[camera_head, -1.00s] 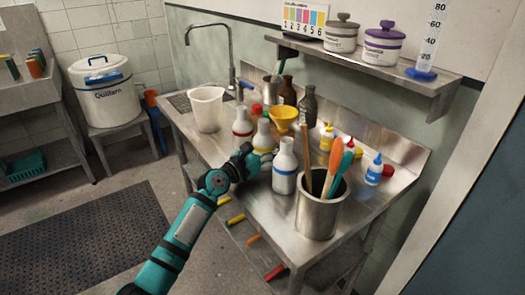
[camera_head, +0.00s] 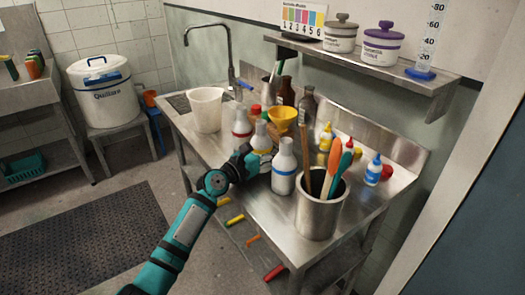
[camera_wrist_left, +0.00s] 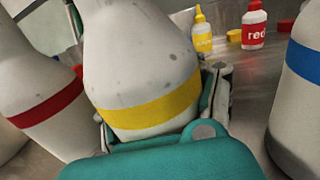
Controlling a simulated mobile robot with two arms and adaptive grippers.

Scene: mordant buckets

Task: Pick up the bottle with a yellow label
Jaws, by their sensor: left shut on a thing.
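The white bottle with a yellow label (camera_head: 261,136) stands on the steel bench, between a red-label bottle (camera_head: 241,124) and a blue-label bottle (camera_head: 284,168). My left gripper (camera_head: 256,160) is at its near side and covers its lower part in the head view. In the left wrist view the yellow-label bottle (camera_wrist_left: 145,60) fills the middle, and my left gripper (camera_wrist_left: 163,112) has a finger on each side of it, shut on it around the label. Whether its base touches the bench is hidden. My right gripper is not in view.
A steel pot (camera_head: 320,210) with brushes stands at the bench's near end. A yellow funnel (camera_head: 283,117) and brown bottles (camera_head: 308,105) are close behind the yellow-label bottle. A white pail (camera_head: 206,110) stands left. A shelf (camera_head: 370,65) overhangs the back.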

